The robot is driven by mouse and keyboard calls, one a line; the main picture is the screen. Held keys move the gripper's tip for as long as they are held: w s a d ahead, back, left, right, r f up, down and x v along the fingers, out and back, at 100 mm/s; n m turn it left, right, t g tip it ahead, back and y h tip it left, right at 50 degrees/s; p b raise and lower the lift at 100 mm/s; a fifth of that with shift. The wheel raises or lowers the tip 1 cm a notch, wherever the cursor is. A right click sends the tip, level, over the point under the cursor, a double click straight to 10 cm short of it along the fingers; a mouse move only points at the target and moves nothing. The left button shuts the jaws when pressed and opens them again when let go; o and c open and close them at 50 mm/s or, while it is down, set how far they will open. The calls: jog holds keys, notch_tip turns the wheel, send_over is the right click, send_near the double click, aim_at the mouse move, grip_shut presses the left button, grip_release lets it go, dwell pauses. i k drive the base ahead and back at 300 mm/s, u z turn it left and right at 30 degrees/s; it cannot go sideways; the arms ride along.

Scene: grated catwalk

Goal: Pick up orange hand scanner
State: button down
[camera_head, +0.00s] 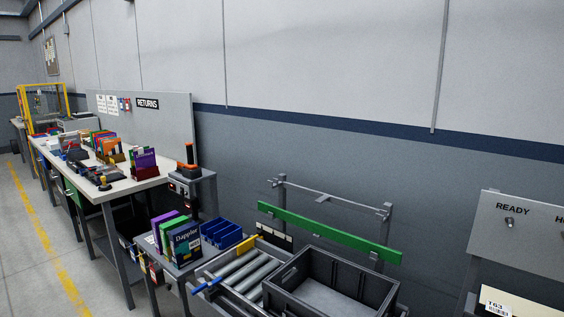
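An orange and black device (187,170), which looks like the hand scanner, sits on top of a small grey stand (206,180) just right of the long returns table. A dark upright part rises from it. It is small in the view, so its exact shape and how it rests are hard to tell. My gripper is not in view.
The long white table (120,186) holds several colored books and boxes. In front of the stand are a low table with books (186,244), blue bins (222,232), a roller conveyor (240,272) and a dark crate (378,296). Open floor (25,235) lies at left.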

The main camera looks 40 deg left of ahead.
aim_at(190, 166)
jog(key=z, duration=5.9)
jog(key=i, duration=0.1)
jog(key=z, duration=3.65)
